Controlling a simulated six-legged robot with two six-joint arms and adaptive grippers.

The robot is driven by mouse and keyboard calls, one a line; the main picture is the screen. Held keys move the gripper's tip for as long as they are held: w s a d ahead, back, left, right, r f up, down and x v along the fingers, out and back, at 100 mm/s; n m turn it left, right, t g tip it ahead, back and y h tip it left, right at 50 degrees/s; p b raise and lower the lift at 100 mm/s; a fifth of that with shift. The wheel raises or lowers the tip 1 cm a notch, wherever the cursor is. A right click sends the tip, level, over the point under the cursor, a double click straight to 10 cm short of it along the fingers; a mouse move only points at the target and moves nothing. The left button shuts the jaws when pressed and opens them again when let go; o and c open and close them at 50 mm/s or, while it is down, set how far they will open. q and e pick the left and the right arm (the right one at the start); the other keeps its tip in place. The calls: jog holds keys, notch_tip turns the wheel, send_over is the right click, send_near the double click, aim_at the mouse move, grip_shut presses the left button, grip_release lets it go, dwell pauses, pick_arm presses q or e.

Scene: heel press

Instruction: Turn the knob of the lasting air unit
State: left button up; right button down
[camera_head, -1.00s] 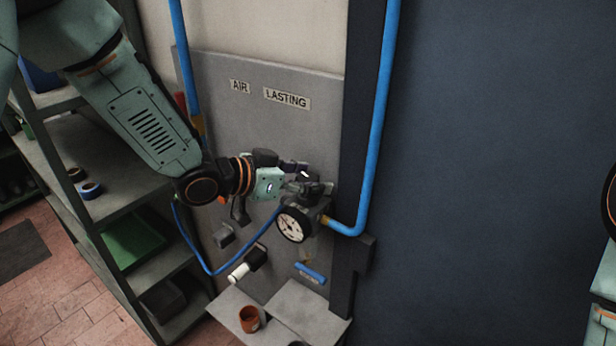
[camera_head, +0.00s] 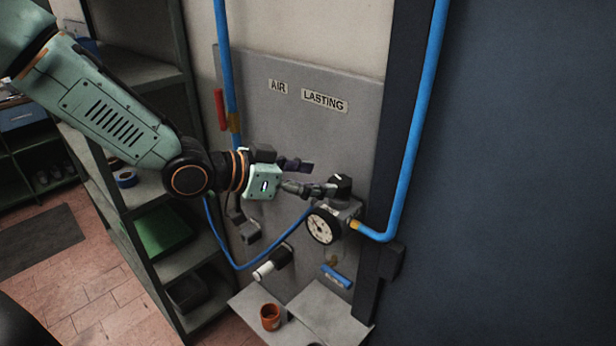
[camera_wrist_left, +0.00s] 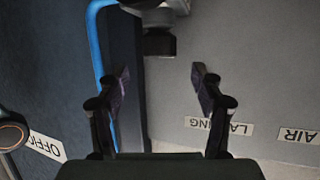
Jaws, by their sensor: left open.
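The lasting air unit (camera_head: 345,212) is mounted on a grey panel, with a round white-faced gauge (camera_head: 322,227) on its front. Its black knob (camera_head: 341,184) sits on top. My left gripper (camera_head: 319,178) is open, just left of the knob, with its fingers pointing at it. In the left wrist view the knob (camera_wrist_left: 160,45) lies beyond and between the spread fingertips of my left gripper (camera_wrist_left: 160,74), apart from them. That view is upside down, and the unit's body is cut off by its top edge. My right gripper is not in view.
The grey panel (camera_head: 290,130) carries AIR and LASTING labels. A blue pipe (camera_head: 412,140) runs down to the unit's right; another (camera_head: 224,70) is at left. Shelves (camera_head: 150,190) stand left. A brown cup (camera_head: 270,316) is on a grey ledge below.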

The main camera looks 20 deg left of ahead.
pick_arm(q)
jog(key=shift+s+a+r, duration=0.15)
jog(key=shift+s, duration=0.1)
jog(key=shift+s, duration=0.1)
dwell(0.3)
jog(key=shift+a, duration=0.1)
